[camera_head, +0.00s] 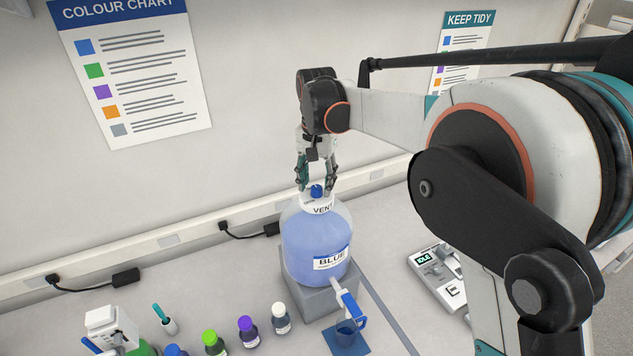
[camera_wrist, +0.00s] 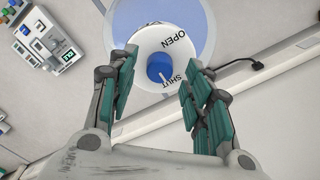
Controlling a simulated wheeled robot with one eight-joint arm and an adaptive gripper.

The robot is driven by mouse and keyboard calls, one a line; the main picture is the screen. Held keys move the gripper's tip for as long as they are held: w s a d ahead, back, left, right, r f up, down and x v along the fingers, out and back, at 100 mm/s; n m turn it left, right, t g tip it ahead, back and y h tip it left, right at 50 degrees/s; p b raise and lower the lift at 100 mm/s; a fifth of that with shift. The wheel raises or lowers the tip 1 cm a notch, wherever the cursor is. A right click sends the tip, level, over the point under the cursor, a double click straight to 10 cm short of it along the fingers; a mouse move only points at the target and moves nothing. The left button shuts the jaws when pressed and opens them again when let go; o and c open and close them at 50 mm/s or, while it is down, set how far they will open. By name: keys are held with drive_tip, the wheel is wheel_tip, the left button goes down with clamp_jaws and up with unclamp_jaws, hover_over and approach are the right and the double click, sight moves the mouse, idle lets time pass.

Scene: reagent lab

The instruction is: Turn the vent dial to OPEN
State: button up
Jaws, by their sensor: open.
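The vent dial (camera_head: 317,191) is a small blue knob on top of a large bottle of blue liquid (camera_head: 312,243) labelled BLUE. In the wrist view the blue dial (camera_wrist: 159,67) sits on a white collar (camera_wrist: 150,48) printed OPEN and SHUT. A pale pointer mark on the dial lies toward SHUT. My gripper (camera_head: 316,187) is above the bottle, pointing down, with its fingers on either side of the dial. In the wrist view the open gripper (camera_wrist: 157,88) shows teal pads apart from the dial, with nothing between them touching it.
The bottle stands on a grey block (camera_head: 325,300). Several small capped bottles (camera_head: 247,330) stand at the front left. A device reading IDLE (camera_head: 437,262) stands at right. The wall is close behind.

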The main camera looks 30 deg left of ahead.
drive_tip(key=shift+f, duration=0.65)
clamp_jaws()
